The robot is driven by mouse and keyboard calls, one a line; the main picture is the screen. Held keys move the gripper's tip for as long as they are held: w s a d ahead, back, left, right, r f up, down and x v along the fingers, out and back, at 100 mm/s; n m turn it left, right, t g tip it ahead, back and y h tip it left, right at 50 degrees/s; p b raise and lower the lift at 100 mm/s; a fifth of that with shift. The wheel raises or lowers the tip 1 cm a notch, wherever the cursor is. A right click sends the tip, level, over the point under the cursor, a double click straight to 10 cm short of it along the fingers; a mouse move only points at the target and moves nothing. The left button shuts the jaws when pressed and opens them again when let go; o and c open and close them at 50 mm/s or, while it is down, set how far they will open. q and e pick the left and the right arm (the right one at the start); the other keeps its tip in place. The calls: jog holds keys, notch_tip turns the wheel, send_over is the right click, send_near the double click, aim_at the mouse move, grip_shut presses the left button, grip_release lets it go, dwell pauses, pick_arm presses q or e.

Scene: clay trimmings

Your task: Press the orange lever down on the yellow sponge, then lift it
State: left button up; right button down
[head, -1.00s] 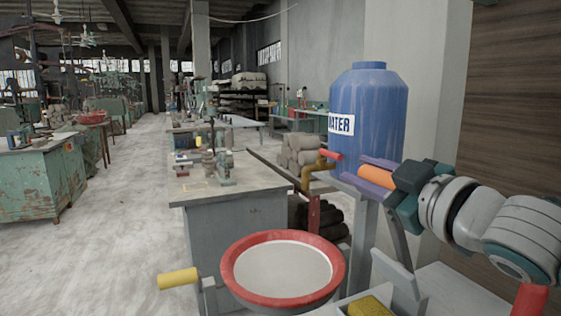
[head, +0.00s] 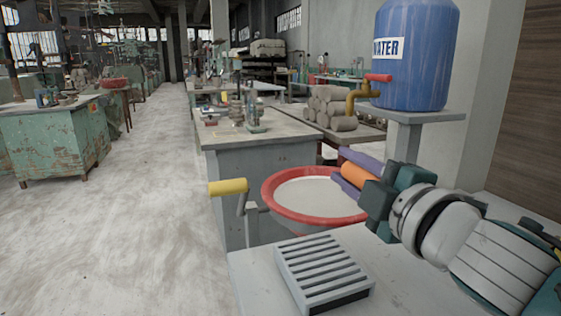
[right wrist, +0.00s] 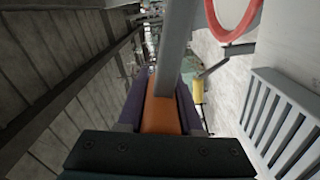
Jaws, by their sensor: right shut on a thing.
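My right gripper (head: 350,172) is shut on the orange lever grip (head: 356,174), with its purple fingers along both sides. In the right wrist view, the orange grip (right wrist: 160,115) lies between the purple fingers of my right gripper (right wrist: 160,103), and a grey bar (right wrist: 176,40) runs on from it. The yellow sponge is not visible in either current view, so I cannot tell whether the lever touches it. My left gripper is not in view.
A grey slatted rack (head: 318,268) sits on the pale tabletop (head: 255,265) in front. A red-rimmed basin (head: 268,192) and a crank with a yellow handle (head: 228,187) stand behind it. A blue water barrel (head: 415,75) stands on a shelf (head: 425,115) at the back right. Floor at left is clear.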

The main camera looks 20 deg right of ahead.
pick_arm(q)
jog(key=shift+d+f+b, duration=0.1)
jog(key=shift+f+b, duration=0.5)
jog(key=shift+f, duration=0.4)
pick_arm(e)
jog(key=shift+a+f+n, duration=0.25)
jog(key=shift+f+n, duration=0.25)
jog(key=shift+f, duration=0.6)
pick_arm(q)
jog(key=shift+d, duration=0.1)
pick_arm(e)
jog(key=c, duration=0.6)
grip_release()
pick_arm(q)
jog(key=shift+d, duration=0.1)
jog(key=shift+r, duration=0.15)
pick_arm(e)
jog(key=s, duration=1)
jog(key=shift+d, duration=0.4)
